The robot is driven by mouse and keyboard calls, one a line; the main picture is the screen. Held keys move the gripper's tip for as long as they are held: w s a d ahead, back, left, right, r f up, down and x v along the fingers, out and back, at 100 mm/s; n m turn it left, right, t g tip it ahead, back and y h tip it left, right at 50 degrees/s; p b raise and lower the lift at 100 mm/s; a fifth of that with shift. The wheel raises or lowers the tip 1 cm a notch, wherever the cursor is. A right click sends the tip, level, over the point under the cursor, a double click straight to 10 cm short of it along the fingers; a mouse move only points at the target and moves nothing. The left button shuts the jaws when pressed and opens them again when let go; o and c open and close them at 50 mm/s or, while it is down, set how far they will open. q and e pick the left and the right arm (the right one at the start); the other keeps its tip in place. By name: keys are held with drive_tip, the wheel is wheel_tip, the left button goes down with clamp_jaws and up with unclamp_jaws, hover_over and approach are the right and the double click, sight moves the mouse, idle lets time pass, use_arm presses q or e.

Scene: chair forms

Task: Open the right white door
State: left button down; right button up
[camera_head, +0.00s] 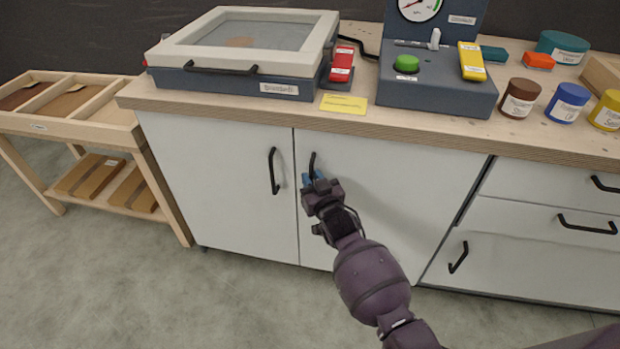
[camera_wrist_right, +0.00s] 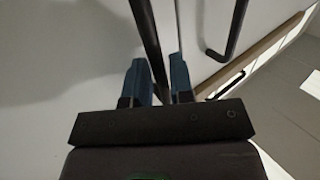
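The right white door (camera_head: 395,185) is flush with the cabinet front, right of the left white door (camera_head: 215,180). Its black vertical handle (camera_head: 312,160) is near its left edge, partly hidden by my right gripper (camera_head: 313,179). In the wrist view the handle (camera_wrist_right: 148,40) runs between the two blue fingers of the right gripper (camera_wrist_right: 158,80). The fingers stand apart on either side of it, and a narrow gap shows by the right finger. My left gripper is not in view.
The left door's handle (camera_head: 274,171) is close to the left of my right gripper. The wooden countertop (camera_head: 350,116) overhangs the doors. Drawers (camera_head: 545,185) are on the right, a wooden cart (camera_head: 85,120) on the left. The grey floor (camera_head: 230,300) in front is clear.

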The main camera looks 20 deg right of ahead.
drive_tip(key=shift+w, duration=0.35)
clamp_jaws()
drive_tip(key=shift+s, duration=0.1)
